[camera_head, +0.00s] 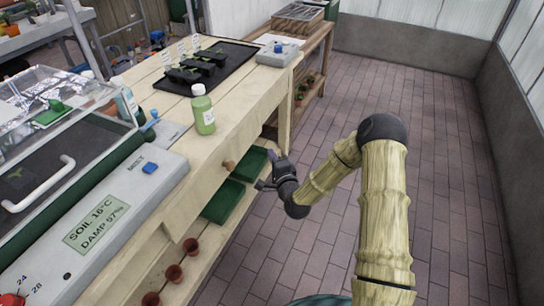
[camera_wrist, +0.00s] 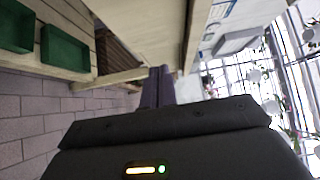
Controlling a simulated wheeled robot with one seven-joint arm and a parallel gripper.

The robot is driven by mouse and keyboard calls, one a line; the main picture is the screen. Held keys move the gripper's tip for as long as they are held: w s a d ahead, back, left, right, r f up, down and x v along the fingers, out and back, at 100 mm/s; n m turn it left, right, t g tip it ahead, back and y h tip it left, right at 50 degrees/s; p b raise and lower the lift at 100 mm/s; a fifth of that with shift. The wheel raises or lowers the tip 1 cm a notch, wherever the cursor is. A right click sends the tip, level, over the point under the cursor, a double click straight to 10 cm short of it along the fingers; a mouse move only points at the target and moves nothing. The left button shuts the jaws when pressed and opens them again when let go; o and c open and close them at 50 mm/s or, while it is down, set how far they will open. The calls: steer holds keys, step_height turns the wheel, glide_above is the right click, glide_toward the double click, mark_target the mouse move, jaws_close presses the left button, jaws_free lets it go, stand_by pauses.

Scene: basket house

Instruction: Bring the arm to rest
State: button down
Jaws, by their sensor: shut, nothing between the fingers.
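My gripper (camera_head: 268,172) is at the end of my bamboo-textured arm (camera_head: 384,205), which reaches left from the lower right of the head view. The gripper is beside the front edge of the wooden bench, near the green trays on its lower shelf. In the wrist view its two dark fingers (camera_wrist: 158,86) are together, with nothing between them. The bench edge lies beyond the fingers there. Whether the gripper touches the bench cannot be told.
The wooden bench (camera_head: 246,112) bears a green bottle (camera_head: 203,114), a black tray (camera_head: 233,57) and a propagator with a soil display (camera_head: 96,226). A green tray (camera_head: 223,201) and terracotta pots (camera_head: 174,273) sit below. The brick floor (camera_head: 445,130) to the right is clear.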

steer(key=shift+w, duration=0.15)
steer(key=s+d+r+n+g+h, duration=0.25)
steer(key=s+d+n+g, duration=0.2)
steer(key=s, duration=0.55)
steer(key=s+d+r+n+g+h, duration=0.1)
steer(key=s+d+r+n+g, duration=0.35)
steer(key=s, duration=0.55)
steer(key=s+d+r+n+g+h, duration=0.2)
steer(key=s+d+r+n+g, duration=0.25)
steer(key=s, duration=0.65)
step_height(320, 180, up, 24)
steer(key=g+p, duration=0.1)
steer(key=p, duration=2.5)
steer(key=shift+w+a+r+n, duration=0.15)
steer(key=shift+w+a+n, duration=0.25)
steer(key=shift+w+n, duration=0.05)
